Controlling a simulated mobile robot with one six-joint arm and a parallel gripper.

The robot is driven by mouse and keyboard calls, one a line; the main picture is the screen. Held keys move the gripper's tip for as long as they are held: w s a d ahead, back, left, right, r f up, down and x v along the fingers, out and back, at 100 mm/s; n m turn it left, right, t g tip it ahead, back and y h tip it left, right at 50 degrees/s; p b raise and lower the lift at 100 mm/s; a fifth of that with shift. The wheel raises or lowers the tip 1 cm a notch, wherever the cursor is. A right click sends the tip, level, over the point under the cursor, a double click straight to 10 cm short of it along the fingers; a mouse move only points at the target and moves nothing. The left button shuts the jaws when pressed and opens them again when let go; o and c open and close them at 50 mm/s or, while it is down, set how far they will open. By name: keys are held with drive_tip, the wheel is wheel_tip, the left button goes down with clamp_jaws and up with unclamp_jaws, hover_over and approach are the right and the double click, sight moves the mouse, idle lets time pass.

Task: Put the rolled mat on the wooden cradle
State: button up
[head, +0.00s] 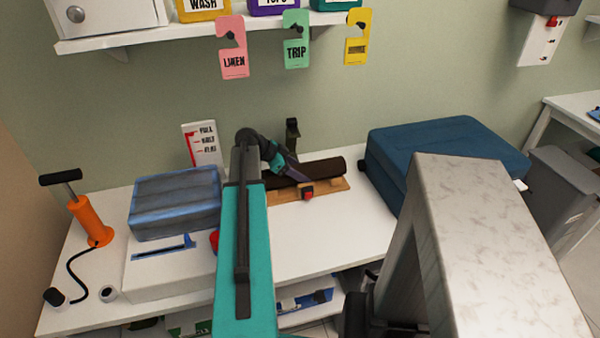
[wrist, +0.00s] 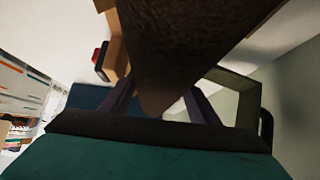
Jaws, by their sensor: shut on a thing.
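The rolled mat (head: 325,172) is a dark brown roll lying roughly level over the back part of the wooden cradle (head: 312,194), on the white bench by the wall. The cradle is a tan wooden piece with a red and black part at its front. I cannot tell whether the mat rests on it or hangs just above. My gripper (head: 291,170) is shut on the mat near its left half. In the wrist view the mat (wrist: 185,45) runs between my two fingers (wrist: 160,108), and part of the cradle (wrist: 116,42) shows beside it.
A blue suitcase (head: 440,150) stands right of the cradle. Left are a blue folded bundle (head: 175,200) on a white box (head: 165,270) and an orange pump (head: 92,222). Tags hang from the shelf (head: 130,36) above. The bench (head: 320,235) is clear in front of the cradle.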

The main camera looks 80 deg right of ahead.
drive_tip(key=shift+f+b, duration=0.35)
drive_tip(key=shift+b, duration=0.05)
drive_tip(key=o, duration=1.1)
drive_tip(key=shift+c, duration=0.2)
drive_tip(key=shift+r, duration=0.2)
drive_tip(key=shift+r+p, duration=0.15)
drive_tip(key=shift+p, duration=0.25)
drive_tip(key=shift+b+v, duration=0.5)
drive_tip(key=shift+v, duration=3.25)
